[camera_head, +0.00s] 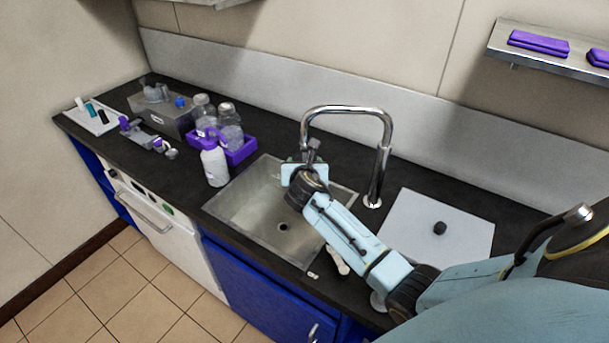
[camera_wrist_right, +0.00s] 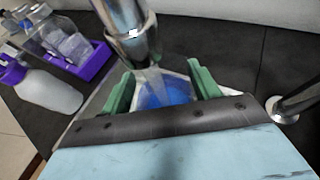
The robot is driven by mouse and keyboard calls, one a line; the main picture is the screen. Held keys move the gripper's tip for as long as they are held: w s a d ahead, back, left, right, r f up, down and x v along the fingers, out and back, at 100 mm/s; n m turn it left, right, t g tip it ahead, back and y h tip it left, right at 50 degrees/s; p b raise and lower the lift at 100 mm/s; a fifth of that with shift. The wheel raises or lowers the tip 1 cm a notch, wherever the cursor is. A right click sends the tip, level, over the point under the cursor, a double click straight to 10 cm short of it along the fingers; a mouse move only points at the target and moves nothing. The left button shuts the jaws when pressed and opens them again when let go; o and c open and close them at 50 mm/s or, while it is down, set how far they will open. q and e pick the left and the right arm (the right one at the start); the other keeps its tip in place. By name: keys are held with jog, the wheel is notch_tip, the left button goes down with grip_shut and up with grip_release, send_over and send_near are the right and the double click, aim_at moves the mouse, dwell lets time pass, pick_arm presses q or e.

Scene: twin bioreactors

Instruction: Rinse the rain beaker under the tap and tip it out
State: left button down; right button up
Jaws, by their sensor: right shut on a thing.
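My right gripper (camera_head: 303,172) is over the sink (camera_head: 250,222), just below the mouth of the curved chrome tap (camera_head: 345,108). In the right wrist view, its two green fingers (camera_wrist_right: 163,92) are shut on a clear beaker (camera_wrist_right: 166,90) with blue showing in it. The tap spout (camera_wrist_right: 132,35) is right above the beaker's opening. A pale streak runs from the spout into the beaker; it looks like water, but I cannot be sure. In the head view the gripper and wrist hide the beaker. My left gripper is not in view.
A purple tray (camera_head: 240,153) with clear bottles and a white wash bottle (camera_head: 214,164) stand left of the sink. A grey device (camera_head: 160,112) is further left. A white board (camera_head: 452,213) with a dark knob lies right of the tap. A shelf (camera_head: 560,59) holds purple cloths.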

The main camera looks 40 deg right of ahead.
dwell(0.3)
jog(key=shift+s+a+p, duration=0.2)
jog(key=shift+s+p, duration=0.05)
jog(key=shift+p, duration=0.1)
jog(key=s+a+p, duration=0.3)
jog(key=s+p, duration=0.1)
jog(key=s, duration=0.1)
jog(key=shift+s+a, duration=0.3)
jog(key=shift+a, duration=0.1)
